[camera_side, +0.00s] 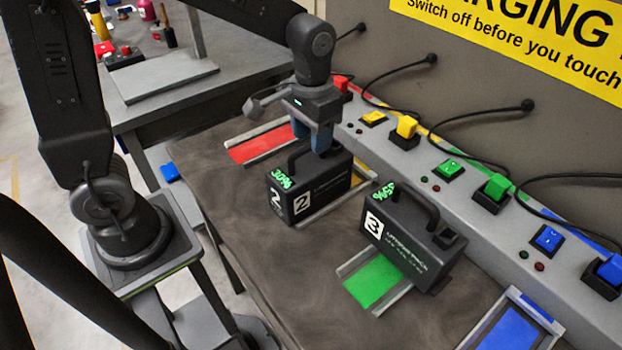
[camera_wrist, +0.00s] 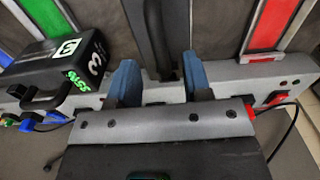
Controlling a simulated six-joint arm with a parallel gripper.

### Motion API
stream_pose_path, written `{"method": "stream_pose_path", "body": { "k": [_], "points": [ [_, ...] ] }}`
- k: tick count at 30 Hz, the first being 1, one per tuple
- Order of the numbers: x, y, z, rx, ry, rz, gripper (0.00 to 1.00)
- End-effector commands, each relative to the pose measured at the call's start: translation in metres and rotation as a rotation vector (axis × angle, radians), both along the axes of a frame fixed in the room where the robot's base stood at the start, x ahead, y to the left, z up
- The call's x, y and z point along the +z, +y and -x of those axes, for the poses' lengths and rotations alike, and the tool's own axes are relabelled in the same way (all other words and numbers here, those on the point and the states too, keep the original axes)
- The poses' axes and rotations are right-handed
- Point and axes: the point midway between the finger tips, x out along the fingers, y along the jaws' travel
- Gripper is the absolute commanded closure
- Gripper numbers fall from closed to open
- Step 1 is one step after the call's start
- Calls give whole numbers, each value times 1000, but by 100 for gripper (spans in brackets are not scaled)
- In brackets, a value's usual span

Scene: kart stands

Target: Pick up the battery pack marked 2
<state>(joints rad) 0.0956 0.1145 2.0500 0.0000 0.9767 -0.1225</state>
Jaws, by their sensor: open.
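The battery pack marked 2 (camera_side: 328,188) is a dark box with a top handle, a white 2 label and a green 30% readout. It stands upright at the yellow bay in the side view. My gripper (camera_side: 317,146) is right above it, with its blue fingers pointing down at the handle. In the wrist view, my gripper (camera_wrist: 162,78) has its two blue fingers well apart. The dark top of pack 2 (camera_wrist: 174,30) and its handle show between and beyond them. Whether the fingers touch the handle is hidden.
Pack 3 (camera_side: 405,243), reading 55%, sits over the green bay (camera_side: 372,284), close to the right of pack 2. It also shows in the wrist view (camera_wrist: 38,66). The red bay (camera_side: 262,145) and blue bay (camera_side: 510,330) are empty. A charger rail (camera_side: 470,205) with switches runs behind.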

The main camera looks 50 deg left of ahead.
Motion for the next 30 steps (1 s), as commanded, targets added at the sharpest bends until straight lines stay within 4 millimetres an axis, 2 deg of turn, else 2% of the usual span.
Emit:
{"method": "stream_pose_path", "body": {
  "k": [1,6,15,27,30],
  "points": [
    [-10,2,1,1,6,-1,55],
    [-30,2,0,0,3,0,55],
    [-34,2,0,0,-1,0,55],
    [-34,2,0,0,-1,0,93],
    [-34,2,0,0,-1,0,100]
  ]
}}
